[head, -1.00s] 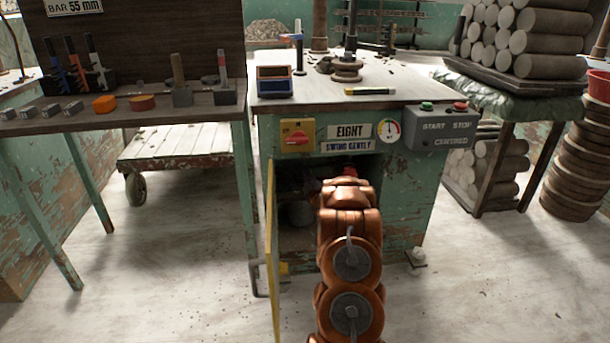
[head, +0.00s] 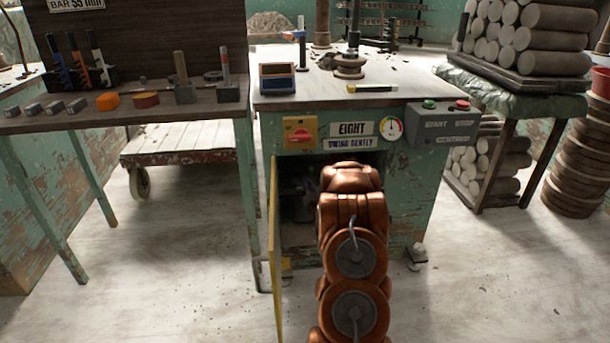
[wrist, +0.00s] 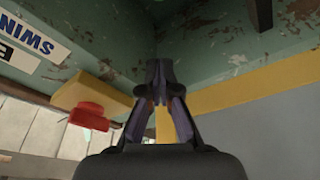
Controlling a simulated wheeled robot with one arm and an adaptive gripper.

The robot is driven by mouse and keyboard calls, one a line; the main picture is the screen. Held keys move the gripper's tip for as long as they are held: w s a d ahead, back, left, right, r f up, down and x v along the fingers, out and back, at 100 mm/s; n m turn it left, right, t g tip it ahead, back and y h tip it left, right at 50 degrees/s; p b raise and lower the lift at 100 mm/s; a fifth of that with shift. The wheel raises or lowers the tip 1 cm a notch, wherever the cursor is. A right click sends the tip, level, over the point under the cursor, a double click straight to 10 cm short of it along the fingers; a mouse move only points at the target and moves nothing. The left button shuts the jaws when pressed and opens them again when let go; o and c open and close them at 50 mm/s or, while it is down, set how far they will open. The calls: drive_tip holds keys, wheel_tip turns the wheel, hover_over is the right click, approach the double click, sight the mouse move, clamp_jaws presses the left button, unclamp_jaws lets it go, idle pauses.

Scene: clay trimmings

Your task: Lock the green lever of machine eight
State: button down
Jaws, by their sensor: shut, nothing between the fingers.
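Machine eight (head: 400,195) is a worn green cabinet with an EIGHT plate (head: 351,129) on its front. Its yellow-edged door (head: 273,245) stands open over a dark opening (head: 297,205). My arm stands before the opening and hides much of it, and my gripper is hidden in the head view. In the wrist view my gripper (wrist: 158,72) is shut and empty, with green painted metal beyond it. I cannot make out a green lever in either view.
A red rotary switch on a yellow plate (head: 300,132) is left of the nameplate; it also shows in the wrist view (wrist: 90,115). A gauge (head: 390,128) and a start-stop box (head: 441,124) are at the right. A workbench (head: 120,118) stands left.

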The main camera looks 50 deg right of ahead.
drive_tip(key=shift+v, duration=1.6)
